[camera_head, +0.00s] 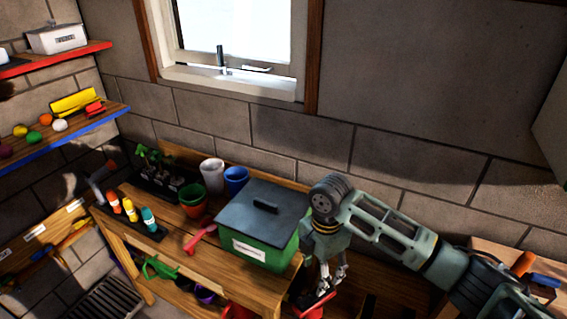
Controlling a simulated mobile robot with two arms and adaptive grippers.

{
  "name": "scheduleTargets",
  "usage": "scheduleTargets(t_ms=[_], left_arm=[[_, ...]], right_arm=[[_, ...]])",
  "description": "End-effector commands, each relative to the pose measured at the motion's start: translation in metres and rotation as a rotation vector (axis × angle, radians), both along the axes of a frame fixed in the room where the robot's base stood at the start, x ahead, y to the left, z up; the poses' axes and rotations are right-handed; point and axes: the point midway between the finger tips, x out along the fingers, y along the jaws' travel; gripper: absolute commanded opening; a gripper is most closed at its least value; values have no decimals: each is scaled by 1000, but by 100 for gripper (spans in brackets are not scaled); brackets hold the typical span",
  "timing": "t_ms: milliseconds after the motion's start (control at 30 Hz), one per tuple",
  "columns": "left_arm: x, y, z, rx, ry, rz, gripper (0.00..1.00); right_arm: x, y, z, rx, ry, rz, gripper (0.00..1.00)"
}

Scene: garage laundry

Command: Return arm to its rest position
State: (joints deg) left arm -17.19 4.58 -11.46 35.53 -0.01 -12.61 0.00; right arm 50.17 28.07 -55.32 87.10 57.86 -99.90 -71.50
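My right arm comes in from the lower right. Its gripper (328,284) points down just beyond the right end of the wooden bench (222,273), beside the green bin. A red object (314,306) shows right at or below the fingertips. I cannot tell whether the fingers touch it, or whether they are open or shut. My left gripper is not in view.
A green bin (268,252) with a dark lid stands close left of my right gripper. Cups, pots, a red trowel (200,238) and colored bottles (130,210) fill the bench further left. A wooden surface with tools (541,279) lies at the right, by my arm.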

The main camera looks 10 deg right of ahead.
Motion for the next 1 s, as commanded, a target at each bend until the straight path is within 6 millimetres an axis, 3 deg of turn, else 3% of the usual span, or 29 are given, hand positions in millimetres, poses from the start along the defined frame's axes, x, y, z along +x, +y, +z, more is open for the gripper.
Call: scheduleTargets(t_ms=[133,267,400,567,767,1000], left_arm=[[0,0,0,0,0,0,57],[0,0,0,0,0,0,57],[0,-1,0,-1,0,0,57],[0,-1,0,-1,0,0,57],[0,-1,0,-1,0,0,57],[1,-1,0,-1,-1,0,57]], right_arm=[[-10,11,-9,18,-1,-22,56],[-37,37,-30,68,-13,-108,56],[-73,67,-48,152,-32,-288,56],[-108,83,-58,241,-47,-559,56],[-149,70,-62,312,-60,-965,56],[-191,21,-61,312,-97,-1419,56]])
